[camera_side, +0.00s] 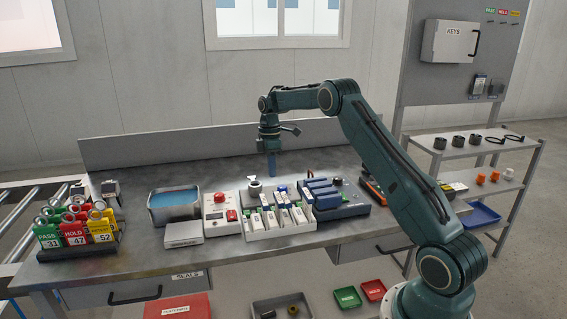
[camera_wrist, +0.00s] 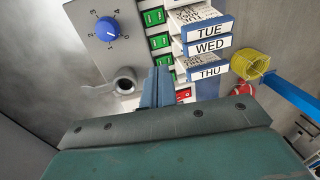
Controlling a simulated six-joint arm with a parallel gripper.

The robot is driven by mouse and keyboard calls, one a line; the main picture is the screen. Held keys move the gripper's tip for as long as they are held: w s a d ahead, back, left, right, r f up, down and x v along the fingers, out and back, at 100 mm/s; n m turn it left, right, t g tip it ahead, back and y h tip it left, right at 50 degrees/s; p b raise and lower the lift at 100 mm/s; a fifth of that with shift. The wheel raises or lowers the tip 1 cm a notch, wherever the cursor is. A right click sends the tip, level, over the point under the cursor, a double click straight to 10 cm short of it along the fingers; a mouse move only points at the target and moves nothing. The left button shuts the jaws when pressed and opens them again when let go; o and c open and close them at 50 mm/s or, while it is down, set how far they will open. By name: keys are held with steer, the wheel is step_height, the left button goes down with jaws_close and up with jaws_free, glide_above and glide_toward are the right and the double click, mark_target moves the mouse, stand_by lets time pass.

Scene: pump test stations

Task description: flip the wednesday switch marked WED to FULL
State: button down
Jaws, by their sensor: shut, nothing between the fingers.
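In the wrist view the WED label (camera_wrist: 210,46) sits between the TUE label (camera_wrist: 209,31) and the THU label (camera_wrist: 209,71), on the fronts of small trays. A column of small rocker switches runs left of the trays. The green switch (camera_wrist: 160,41) roughly level with WED appears to be the Wednesday one; its own marking is too small to read. My gripper (camera_wrist: 158,72) is shut and empty. In the side view my gripper (camera_side: 271,175) points down above the bench units.
A blue dial (camera_wrist: 107,28) and a grey ring-shaped fitting (camera_wrist: 125,82) are on the panel left of the switches. A red switch (camera_wrist: 184,95) is beside the fingers. A yellow coil (camera_wrist: 250,64) lies right of the labels. The bench (camera_side: 130,200) has free room at back left.

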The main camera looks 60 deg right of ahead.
mark_target(274, 209)
steer(key=shift+w+d+r, duration=0.1)
steer(key=shift+w+r, duration=0.05)
steer(key=shift+r, duration=1.05)
steer(key=shift+s+a+r, duration=0.15)
steer(key=shift+s+a, duration=0.2)
steer(key=shift+s, duration=0.15)
steer(key=f, duration=0.4)
steer(key=s+a+f, duration=0.1)
steer(key=f, duration=0.8)
steer(key=shift+s+a+f, duration=0.2)
steer(key=shift+f, duration=0.2)
steer(key=shift+s+a+f, duration=0.1)
steer(key=shift+s+f, duration=0.05)
steer(key=shift+f, duration=0.25)
